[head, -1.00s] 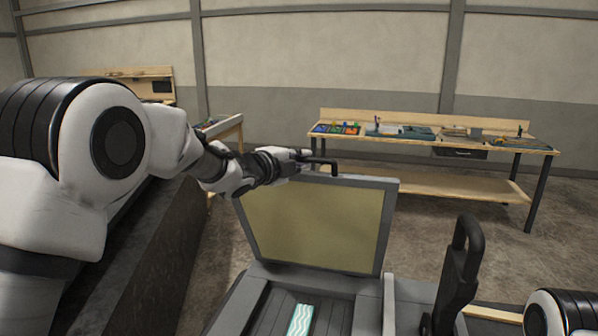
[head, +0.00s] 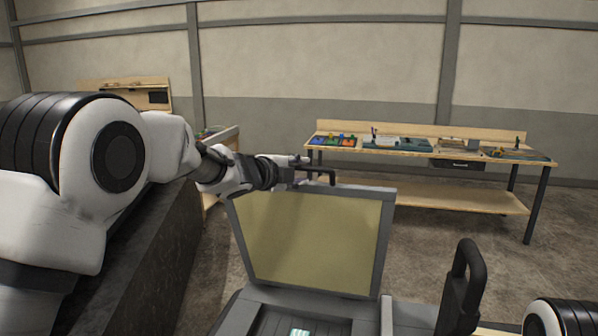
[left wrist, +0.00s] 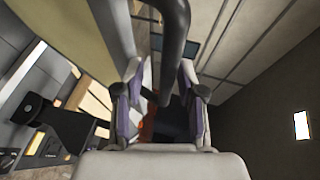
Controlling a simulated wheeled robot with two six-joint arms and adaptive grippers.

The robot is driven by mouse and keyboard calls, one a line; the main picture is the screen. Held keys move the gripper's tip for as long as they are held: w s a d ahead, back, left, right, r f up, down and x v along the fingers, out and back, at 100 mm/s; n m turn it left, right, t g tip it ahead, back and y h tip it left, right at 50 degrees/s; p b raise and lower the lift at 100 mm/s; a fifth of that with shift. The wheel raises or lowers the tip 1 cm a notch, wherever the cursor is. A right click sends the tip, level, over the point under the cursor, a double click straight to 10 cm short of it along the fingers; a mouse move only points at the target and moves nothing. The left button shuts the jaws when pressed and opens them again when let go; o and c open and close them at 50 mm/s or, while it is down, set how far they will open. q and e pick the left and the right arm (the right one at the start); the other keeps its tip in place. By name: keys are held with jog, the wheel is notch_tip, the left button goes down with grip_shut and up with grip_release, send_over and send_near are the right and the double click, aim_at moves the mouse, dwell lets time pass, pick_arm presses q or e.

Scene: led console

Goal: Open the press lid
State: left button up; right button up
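The press lid (head: 310,240) stands raised and near upright in the head view, its tan inner panel framed in grey. A black handle (head: 325,174) sits on its top edge. My left gripper (head: 301,168) is beside the handle's left end. In the left wrist view the fingers (left wrist: 160,88) stand apart with a visible gap, and the black handle (left wrist: 174,25) comes down from the top close to the fingertips. I cannot tell whether they touch. The press base (head: 270,315) shows at the bottom, with a pale teal-striped piece (head: 299,332) partly cut off. My right gripper is not in view.
A black upright loop-shaped lever (head: 463,280) stands right of the press. A wooden bench (head: 430,198) with parts stands behind, and another bench (head: 222,140) is at the left. Open floor lies between the press and the rear bench.

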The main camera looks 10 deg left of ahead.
pick_arm(q)
jog(key=v, duration=1.2)
